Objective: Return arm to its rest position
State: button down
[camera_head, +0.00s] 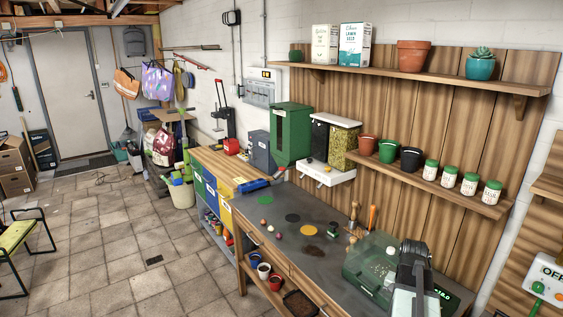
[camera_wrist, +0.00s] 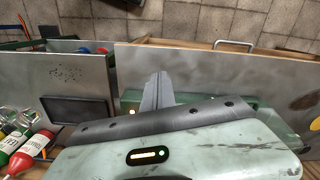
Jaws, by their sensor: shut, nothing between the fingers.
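My gripper (camera_wrist: 158,78) shows in the wrist view as two grey fingers close together, shut and empty, beyond the dark edge of my pale wrist housing. In the head view my dark and pale arm (camera_head: 413,262) is at the lower right, above the near end of the grey workbench (camera_head: 285,195). The fingertips cannot be made out there. A green box with a clear lid (camera_head: 370,262) stands on the bench just left of my arm, which partly overlaps it in the picture.
Hand tools with wooden and orange handles (camera_head: 372,218) stand behind the box. A dark soil patch (camera_head: 308,249) and small bulbs (camera_head: 278,236) lie on the bench. Shelves with pots (camera_head: 411,159) and jars (camera_head: 470,184) hang behind. The tiled floor (camera_head: 130,245) at left is mostly clear.

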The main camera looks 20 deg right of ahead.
jog(key=w+a+f+n+b, duration=0.1)
jog(key=w+a+n, duration=0.3)
jog(key=a, duration=0.8)
jog(key=w+a+f+n+b, duration=0.15)
jog(key=w+a, duration=0.45)
jog(key=a, duration=0.6)
jog(key=s+a+n, duration=0.1)
jog(key=a+n, duration=0.4)
jog(key=a, duration=0.9)
jog(key=shift+a+n, duration=0.15)
jog(key=shift+n, duration=0.2)
